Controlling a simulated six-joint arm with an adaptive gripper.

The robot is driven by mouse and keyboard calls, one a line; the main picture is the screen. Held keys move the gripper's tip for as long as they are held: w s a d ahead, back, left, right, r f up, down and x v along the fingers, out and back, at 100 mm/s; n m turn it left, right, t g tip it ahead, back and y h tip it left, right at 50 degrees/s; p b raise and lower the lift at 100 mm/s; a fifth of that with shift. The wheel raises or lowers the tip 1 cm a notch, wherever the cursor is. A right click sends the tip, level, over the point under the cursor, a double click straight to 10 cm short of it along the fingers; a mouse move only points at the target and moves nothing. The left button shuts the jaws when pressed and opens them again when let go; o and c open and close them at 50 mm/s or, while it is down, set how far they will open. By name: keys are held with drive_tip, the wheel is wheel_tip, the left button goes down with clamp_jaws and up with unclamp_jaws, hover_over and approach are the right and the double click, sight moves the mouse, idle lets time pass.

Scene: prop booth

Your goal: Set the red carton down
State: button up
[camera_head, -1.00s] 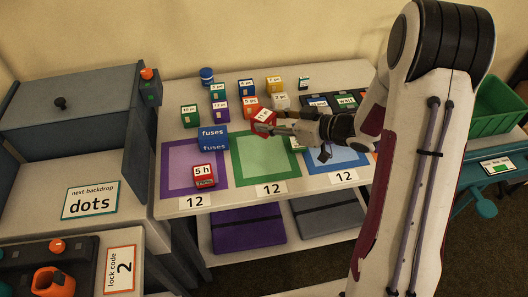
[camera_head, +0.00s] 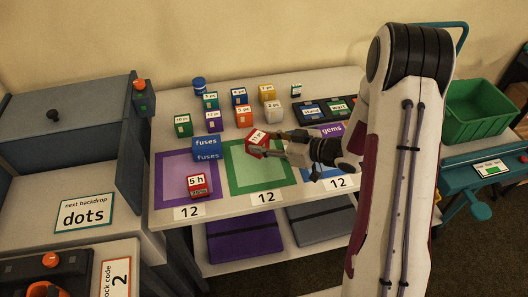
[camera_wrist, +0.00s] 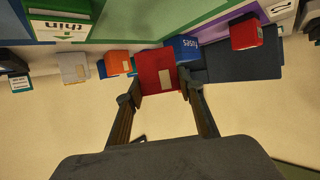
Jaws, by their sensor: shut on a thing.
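My gripper (camera_head: 270,146) is shut on a red carton (camera_head: 256,144) with a white label. The carton is over the back part of the green-bordered square (camera_head: 232,180) and looks slightly tilted. I cannot tell whether its underside touches the table. In the wrist view my gripper (camera_wrist: 157,92) has one finger on each side of the red carton (camera_wrist: 155,68). Another red carton (camera_head: 198,191), marked "5 h", sits on the purple-bordered square (camera_head: 172,194) to the left.
A blue "fuses" box (camera_head: 207,149) stands close left of the held carton. Behind are several small cartons, including an orange one (camera_head: 243,117) and a white one (camera_head: 274,114). A purple "gems" box (camera_head: 328,131) stands to the right. The green square's front is clear.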

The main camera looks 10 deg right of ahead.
drive_tip(key=shift+f, duration=0.25)
drive_tip(key=shift+f, duration=2)
drive_tip(key=shift+f, duration=0.1)
drive_tip(key=o, duration=1.2)
drive_tip(key=shift+s+d+r, duration=0.35)
drive_tip(key=shift+d, duration=0.05)
drive_tip(key=shift+v, duration=5.4)
